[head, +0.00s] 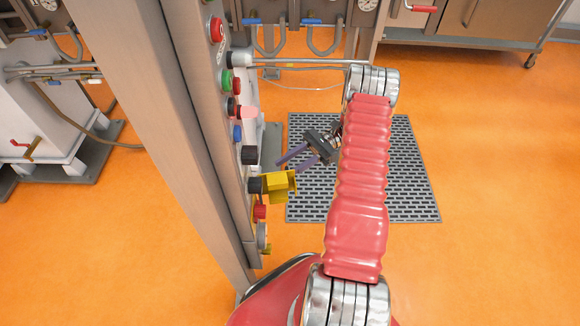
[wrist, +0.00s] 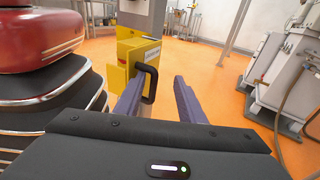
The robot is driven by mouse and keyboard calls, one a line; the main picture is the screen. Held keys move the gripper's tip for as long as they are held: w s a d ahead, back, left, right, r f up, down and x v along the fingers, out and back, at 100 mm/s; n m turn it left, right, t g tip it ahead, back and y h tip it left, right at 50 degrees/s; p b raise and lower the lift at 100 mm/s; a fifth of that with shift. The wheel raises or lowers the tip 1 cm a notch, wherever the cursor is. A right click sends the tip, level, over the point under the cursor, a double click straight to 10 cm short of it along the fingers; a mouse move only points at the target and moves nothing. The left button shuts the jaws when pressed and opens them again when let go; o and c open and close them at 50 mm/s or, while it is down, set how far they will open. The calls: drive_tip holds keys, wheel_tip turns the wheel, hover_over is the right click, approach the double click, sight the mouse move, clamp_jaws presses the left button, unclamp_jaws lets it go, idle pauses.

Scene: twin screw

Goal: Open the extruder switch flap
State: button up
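The yellow switch flap (head: 282,187) juts out from the upright control panel (head: 206,120) in the head view, by a black knob. My gripper (head: 286,164) is in front of the panel, a little above the flap in the picture, its two purple fingers pointing at the panel. In the wrist view the gripper (wrist: 162,98) is open, with a clear gap between its fingers. A yellow box (wrist: 132,62) with a white label and black handle (wrist: 150,84) shows beyond the gap. I cannot tell whether this is the same flap or whether a finger touches it.
Several buttons line the panel, including a red one (head: 217,29), a green one (head: 225,81) and a lower red one (head: 260,212). A grey floor grate (head: 405,190) lies behind my arm. A white machine (wrist: 285,72) stands at the right in the wrist view, with orange floor between.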

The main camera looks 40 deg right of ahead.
wheel_tip(320, 180, up, 10)
drive_tip(key=y, duration=0.1)
drive_tip(key=shift+s+f+g, duration=0.15)
drive_tip(key=shift+g, duration=0.15)
wheel_tip(320, 180, down, 8)
drive_tip(key=w+d+m+t+h, duration=0.1)
drive_tip(key=w+t+h, duration=0.1)
drive_tip(key=w+h, duration=0.1)
drive_tip(key=w+d, duration=0.6)
drive_tip(key=w, duration=0.7)
drive_tip(key=shift+w+d+f, duration=0.2)
drive_tip(key=shift+w+f, duration=0.2)
idle(1.0)
idle(0.7)
